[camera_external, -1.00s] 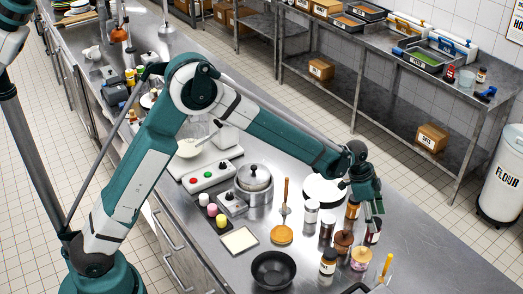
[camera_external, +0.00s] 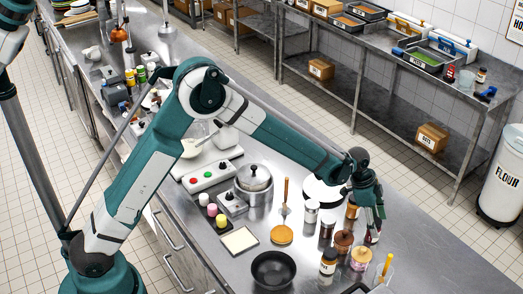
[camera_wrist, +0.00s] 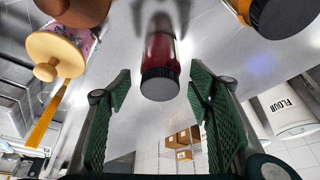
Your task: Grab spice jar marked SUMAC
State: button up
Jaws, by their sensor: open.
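A dark red jar with a black lid stands on the steel counter (camera_external: 440,270). It shows in the wrist view (camera_wrist: 160,50) at top centre, straight ahead between my fingers. No label can be read on it, so I cannot confirm SUMAC. My gripper (camera_wrist: 160,88) is open, with one finger to each side of the jar's lid and clear space at both sides. In the external view my gripper (camera_external: 373,224) points down over the jar, hiding most of it; a bit of dark red (camera_external: 373,238) shows below the fingers.
A yellow-handled tool (camera_external: 387,265) is at the front. The counter to the right is clear.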

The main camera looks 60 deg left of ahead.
aim_at(379, 232)
jog(key=shift+x, duration=2.5)
jog(key=shift+c, duration=0.5)
jog(key=c, duration=1)
